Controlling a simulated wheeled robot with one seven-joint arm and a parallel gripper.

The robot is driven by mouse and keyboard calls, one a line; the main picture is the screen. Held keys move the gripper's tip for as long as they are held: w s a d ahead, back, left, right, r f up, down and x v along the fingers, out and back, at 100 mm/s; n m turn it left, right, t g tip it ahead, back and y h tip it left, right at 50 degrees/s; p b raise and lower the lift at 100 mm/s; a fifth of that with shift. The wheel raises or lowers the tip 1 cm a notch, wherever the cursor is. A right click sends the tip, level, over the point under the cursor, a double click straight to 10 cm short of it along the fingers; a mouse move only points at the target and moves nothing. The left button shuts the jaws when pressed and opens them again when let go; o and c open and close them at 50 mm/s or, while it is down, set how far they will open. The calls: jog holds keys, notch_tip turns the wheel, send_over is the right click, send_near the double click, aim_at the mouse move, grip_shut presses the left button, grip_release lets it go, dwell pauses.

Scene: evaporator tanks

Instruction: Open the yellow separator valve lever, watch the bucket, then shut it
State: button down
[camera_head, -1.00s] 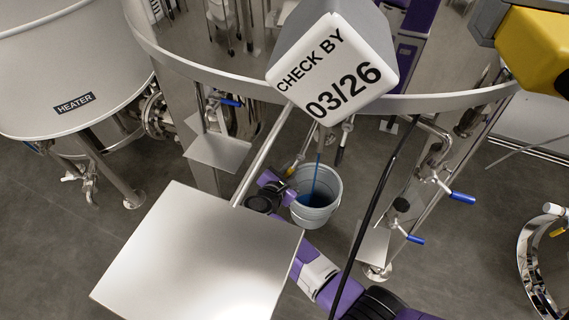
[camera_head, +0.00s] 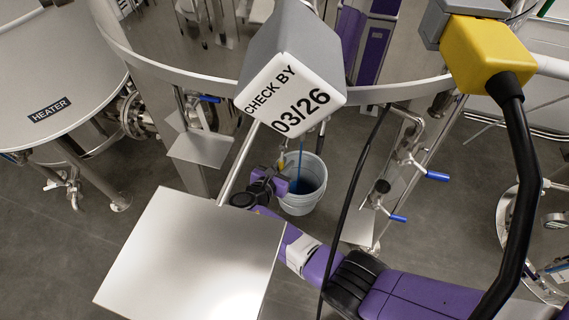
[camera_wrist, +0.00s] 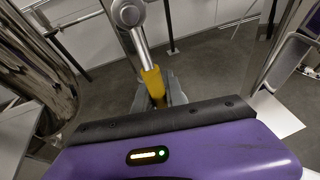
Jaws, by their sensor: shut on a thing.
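The yellow valve lever (camera_wrist: 152,82) hangs below a metal valve body and pipe in the wrist view. My gripper (camera_wrist: 160,98) is shut on the lever's lower end. In the head view, my gripper (camera_head: 281,172) is just left of the bucket's rim, and only a small bit of yellow shows beside it. The light grey bucket (camera_head: 301,205) stands upright on the floor below the tank. A thin blue stream (camera_head: 300,154) falls into it, and blue liquid shows inside. The exact liquid level is hard to tell.
A white "CHECK BY 03/26" sign (camera_head: 292,97) hangs in front of the tank. A flat metal plate (camera_head: 190,255) covers the lower left. A black cable (camera_head: 358,185) hangs right of the bucket. Blue-handled valves (camera_head: 437,176) stand farther right. The heater tank (camera_head: 50,90) is at left.

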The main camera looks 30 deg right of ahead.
jog(key=shift+d+r, duration=0.2)
jog(key=shift+d, duration=0.05)
jog(key=c, duration=1.4)
grip_release()
jog(key=shift+a+f, duration=0.1)
jog(key=shift+a, duration=0.1)
jog(key=shift+v, duration=3.85)
